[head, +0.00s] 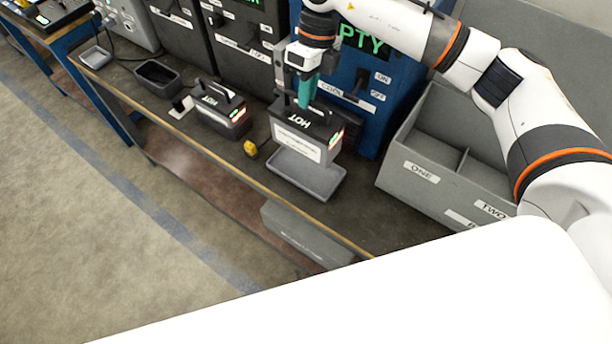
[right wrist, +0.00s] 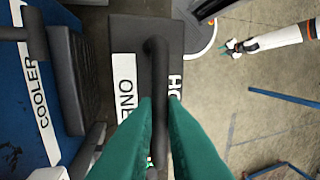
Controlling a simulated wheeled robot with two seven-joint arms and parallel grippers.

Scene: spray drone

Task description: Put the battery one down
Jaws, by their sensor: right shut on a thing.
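Battery one (head: 299,149) is a dark block with a pale label, the word HOT on top and a lit red and green indicator. In the right wrist view its top (right wrist: 122,35) shows the labels ONE and HOT. My right gripper (head: 304,104) is shut on its bar handle, teal fingers (right wrist: 160,135) either side. The battery is upright over or just behind a grey tray (head: 318,188); I cannot tell whether it touches anything below. My left gripper (right wrist: 232,47) shows small in the right wrist view; its jaws are too small to judge.
A second HOT battery (head: 218,122) stands left on the bench, near an empty dark tray (head: 157,75). A small yellow object (head: 250,148) lies between. The blue cooler (head: 366,120) stands behind. A grey box (head: 397,160) with compartments labelled ONE and TWO is at right.

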